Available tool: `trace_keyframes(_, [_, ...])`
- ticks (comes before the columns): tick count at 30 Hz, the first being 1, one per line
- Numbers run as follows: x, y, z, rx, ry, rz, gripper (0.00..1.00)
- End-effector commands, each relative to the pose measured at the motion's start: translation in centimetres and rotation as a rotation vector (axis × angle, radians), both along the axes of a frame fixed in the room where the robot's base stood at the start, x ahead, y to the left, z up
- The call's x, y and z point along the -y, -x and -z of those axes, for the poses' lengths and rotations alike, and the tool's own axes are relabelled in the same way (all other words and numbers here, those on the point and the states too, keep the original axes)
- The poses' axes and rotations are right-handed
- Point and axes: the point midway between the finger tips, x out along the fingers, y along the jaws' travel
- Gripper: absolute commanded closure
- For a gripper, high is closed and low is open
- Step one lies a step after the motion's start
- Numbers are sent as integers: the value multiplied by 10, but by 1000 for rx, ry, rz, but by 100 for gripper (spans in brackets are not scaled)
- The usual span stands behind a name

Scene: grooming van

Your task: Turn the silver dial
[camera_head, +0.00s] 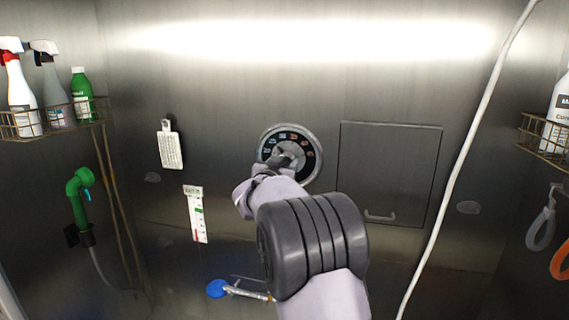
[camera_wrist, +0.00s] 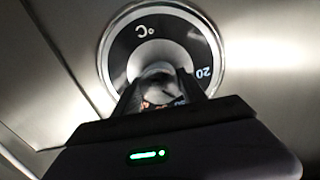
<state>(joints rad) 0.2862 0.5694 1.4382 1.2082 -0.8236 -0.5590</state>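The silver dial (camera_head: 313,138) is a round temperature dial with a metal rim, a black scale ring and coloured marks, set in the steel back wall. In the wrist view the dial (camera_wrist: 117,30) shows "°C" and "20" near its edge. My gripper (camera_head: 284,160) is in front of the dial's middle and covers part of it. In the wrist view my gripper (camera_wrist: 163,95) has its two fingers on either side of the central knob (camera_wrist: 160,70). Whether the fingers press on the knob is not clear.
A square steel hatch (camera_head: 390,170) is right of the dial. A white hose (camera_head: 470,140) hangs farther right. A white tag (camera_head: 170,148) and a thermometer strip (camera_head: 197,215) are on the left. A blue-ended lever (camera_head: 217,288) sits below. Wire baskets with bottles flank both sides.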

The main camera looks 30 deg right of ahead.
Motion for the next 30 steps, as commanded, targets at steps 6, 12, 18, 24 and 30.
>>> trace_keyframes(6, [0, 0, 4, 125, -110, 0, 92])
trace_keyframes(12, [0, 0, 1, 322, -287, 0, 92])
trace_keyframes(18, [0, 0, 0, 327, -293, 0, 92])
trace_keyframes(24, [0, 0, 0, 326, -291, 0, 30])
trace_keyframes(30, [0, 0, 0, 326, -291, 0, 30])
